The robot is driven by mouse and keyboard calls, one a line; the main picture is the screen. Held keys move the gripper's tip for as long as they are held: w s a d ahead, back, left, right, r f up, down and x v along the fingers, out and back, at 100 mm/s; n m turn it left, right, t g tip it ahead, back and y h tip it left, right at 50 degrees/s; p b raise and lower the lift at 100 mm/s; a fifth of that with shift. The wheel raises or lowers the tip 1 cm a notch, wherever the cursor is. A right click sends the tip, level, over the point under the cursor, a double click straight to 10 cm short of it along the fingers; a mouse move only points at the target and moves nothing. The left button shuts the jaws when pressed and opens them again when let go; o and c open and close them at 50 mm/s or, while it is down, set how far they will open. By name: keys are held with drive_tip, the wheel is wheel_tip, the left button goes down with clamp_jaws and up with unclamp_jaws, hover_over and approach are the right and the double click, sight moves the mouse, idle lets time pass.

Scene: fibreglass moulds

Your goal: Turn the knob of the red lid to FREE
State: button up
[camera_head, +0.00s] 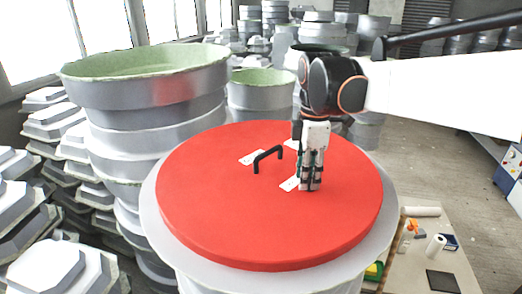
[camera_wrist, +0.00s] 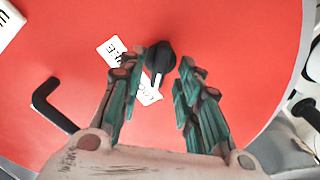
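The red lid (camera_head: 215,205) lies flat on a round grey mould, a black bar handle (camera_head: 268,152) on it. In the wrist view the lid (camera_wrist: 235,30) fills most of the picture. The black knob (camera_wrist: 160,57) stands between the tips of my gripper (camera_wrist: 164,62), with a gap visible on the right. Its white pointer line points down, towards the lower part of a white label (camera_wrist: 148,95) that seems to read LOCK. The label's upper left part (camera_wrist: 110,48) seems to read FREE. My gripper (camera_head: 311,187) is open, low over the lid. It hides the knob in the head view.
The handle (camera_wrist: 45,105) stands left of my gripper in the wrist view. Stacked grey moulds (camera_head: 150,110) stand close at the left. A table (camera_head: 415,265) with a white roll and small items is at the lower right.

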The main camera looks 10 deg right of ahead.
drive_tip(key=shift+w+f, duration=0.1)
drive_tip(key=shift+f, duration=0.2)
clamp_jaws()
